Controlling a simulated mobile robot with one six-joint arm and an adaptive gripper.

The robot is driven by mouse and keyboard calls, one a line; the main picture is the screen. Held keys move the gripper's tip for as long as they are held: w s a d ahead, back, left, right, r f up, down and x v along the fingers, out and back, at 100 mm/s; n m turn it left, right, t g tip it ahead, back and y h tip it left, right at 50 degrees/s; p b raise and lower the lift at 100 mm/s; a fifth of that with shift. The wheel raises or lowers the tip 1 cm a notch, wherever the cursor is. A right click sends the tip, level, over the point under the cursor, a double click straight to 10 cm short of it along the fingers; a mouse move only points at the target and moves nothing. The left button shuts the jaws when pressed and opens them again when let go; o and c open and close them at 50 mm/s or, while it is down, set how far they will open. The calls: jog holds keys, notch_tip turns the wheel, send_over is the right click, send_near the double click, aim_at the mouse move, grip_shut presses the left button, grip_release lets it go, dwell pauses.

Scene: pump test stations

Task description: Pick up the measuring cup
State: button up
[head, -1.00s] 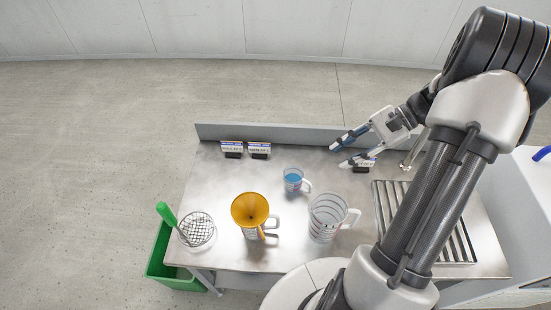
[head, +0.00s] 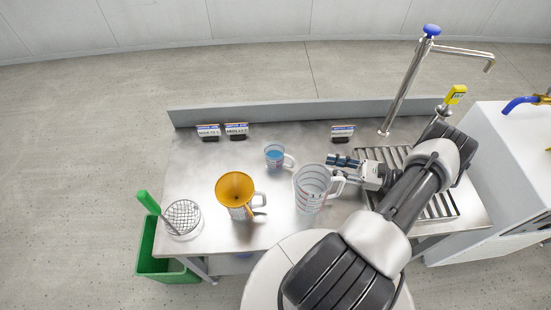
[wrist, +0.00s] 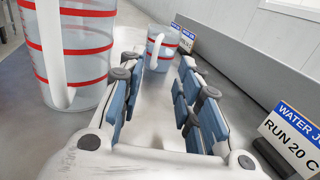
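A large clear measuring cup (head: 311,190) with red lines and a white handle stands upright on the steel bench; its handle side fills the left of the wrist view (wrist: 88,52). A smaller measuring cup (head: 274,157) with red marks and blue contents stands behind it, also seen straight ahead in the wrist view (wrist: 162,44). A third handled vessel under an orange funnel (head: 236,188) stands to the left. My gripper (head: 332,163) is open and empty, just right of and behind the large cup's handle; its spread fingers (wrist: 162,75) point toward the small cup.
Label cards (head: 236,131) stand along the back ledge, one (head: 342,133) behind my gripper. A tap (head: 405,85) and drain grate (head: 440,204) are at the right. A wire basket (head: 183,217) and green bin (head: 160,250) are at the left. Bench between small cup and gripper is clear.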

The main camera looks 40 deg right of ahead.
aim_at(293, 159)
jog(key=x, duration=0.7)
jog(key=shift+w+a+b, duration=0.25)
jog(key=shift+w+b, duration=0.05)
jog(key=shift+b, duration=0.1)
jog(key=b+x, duration=0.1)
jog(key=x, duration=0.4)
jog(key=shift+w+a, duration=0.15)
jog(key=shift+a, duration=0.2)
jog(key=shift+c, duration=0.5)
grip_shut()
